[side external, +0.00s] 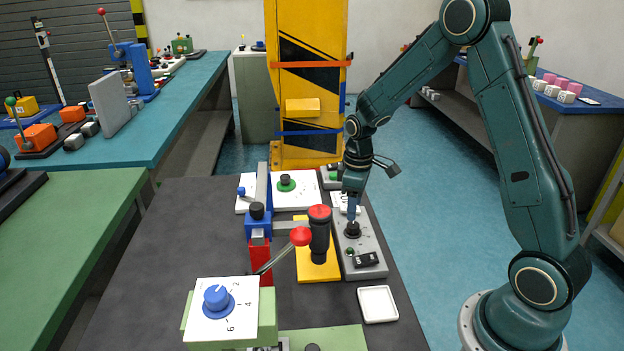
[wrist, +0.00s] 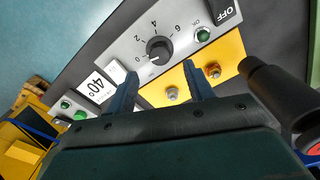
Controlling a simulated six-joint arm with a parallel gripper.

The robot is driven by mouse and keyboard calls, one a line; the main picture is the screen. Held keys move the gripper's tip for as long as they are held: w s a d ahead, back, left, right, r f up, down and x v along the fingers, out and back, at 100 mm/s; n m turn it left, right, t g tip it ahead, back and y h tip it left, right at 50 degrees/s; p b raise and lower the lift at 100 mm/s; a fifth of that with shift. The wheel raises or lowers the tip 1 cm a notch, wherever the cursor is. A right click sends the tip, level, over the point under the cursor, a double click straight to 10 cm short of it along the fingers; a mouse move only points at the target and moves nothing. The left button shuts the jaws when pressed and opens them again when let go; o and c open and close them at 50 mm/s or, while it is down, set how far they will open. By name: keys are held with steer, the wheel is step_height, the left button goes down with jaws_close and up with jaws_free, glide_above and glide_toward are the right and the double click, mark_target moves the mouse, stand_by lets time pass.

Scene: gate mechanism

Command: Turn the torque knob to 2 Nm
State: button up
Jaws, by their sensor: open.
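A black round knob (wrist: 159,50) sits on a grey panel (wrist: 118,50) with a scale marked 0, 2, 4, 6. Its light mark appears on the side near 0, though it is small. In the side external view the knob (side external: 352,230) is right under my gripper (side external: 351,213). In the wrist view my gripper (wrist: 160,69) is open, its two blue fingers apart and empty, with the knob just beyond and between the fingertips. I cannot tell whether they touch it. A blue knob (side external: 216,297) on a white dial with 2, 4, 6 stands at the front left.
The panel also has a green OK light (wrist: 203,34) and a black OFF switch (wrist: 226,10). A yellow plate (side external: 318,265) with a black, red-topped cylinder (side external: 320,235) stands close left.

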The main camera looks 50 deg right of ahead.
mark_target(353, 224)
steer(key=shift+f, duration=3.15)
steer(key=shift+c, duration=0.2)
steer(key=c, duration=0.9)
